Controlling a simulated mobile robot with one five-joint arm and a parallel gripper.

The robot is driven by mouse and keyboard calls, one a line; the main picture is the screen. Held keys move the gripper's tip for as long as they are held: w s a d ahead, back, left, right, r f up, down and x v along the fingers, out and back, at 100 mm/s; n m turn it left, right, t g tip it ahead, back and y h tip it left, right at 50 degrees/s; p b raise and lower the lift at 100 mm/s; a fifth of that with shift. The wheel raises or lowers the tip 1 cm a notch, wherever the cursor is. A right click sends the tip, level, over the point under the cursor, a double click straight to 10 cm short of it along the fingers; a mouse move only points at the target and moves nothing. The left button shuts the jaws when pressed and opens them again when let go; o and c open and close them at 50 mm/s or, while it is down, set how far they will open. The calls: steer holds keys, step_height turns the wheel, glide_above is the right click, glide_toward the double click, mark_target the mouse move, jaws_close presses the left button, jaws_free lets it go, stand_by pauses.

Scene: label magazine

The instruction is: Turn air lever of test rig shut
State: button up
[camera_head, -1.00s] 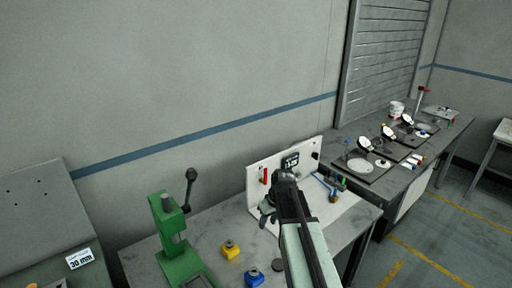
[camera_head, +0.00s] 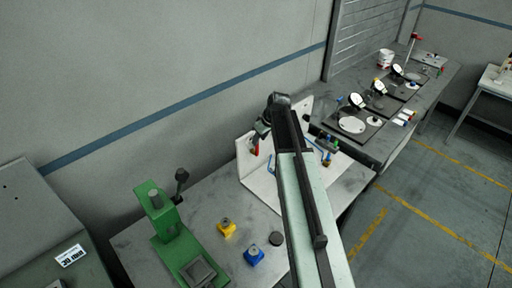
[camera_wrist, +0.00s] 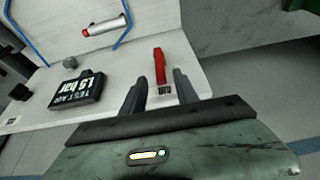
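The test rig is a white board (camera_head: 245,158) with a white base, on the grey bench. Its red air lever (camera_head: 255,150) shows just below my gripper (camera_head: 262,133) in the head view. In the wrist view the red lever (camera_wrist: 160,66) stands between and slightly beyond the two dark fingertips of my gripper (camera_wrist: 160,78). The fingers are apart, with a gap on both sides of the lever; I see no contact. A small printed label (camera_wrist: 165,90) is at the lever's near end.
Blue hoses (camera_wrist: 25,35) and a red-and-white cylinder (camera_wrist: 105,25) are near the lever. On the bench are a green press (camera_head: 165,230), a yellow block (camera_head: 227,228), a blue block (camera_head: 254,255) and a dark puck (camera_head: 277,238). My arm hides part of the rig.

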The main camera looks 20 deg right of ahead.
steer(key=b, duration=0.3)
glide_above(257, 155)
steer(key=f, duration=0.2)
steer(key=w+f, duration=0.1)
steer(key=f, duration=0.1)
steer(key=shift+d+f, duration=0.2)
steer(key=shift+f, duration=0.1)
steer(key=shift+r, duration=0.1)
steer(key=shift+s, duration=0.1)
jaws_close()
steer(key=shift+s, duration=0.1)
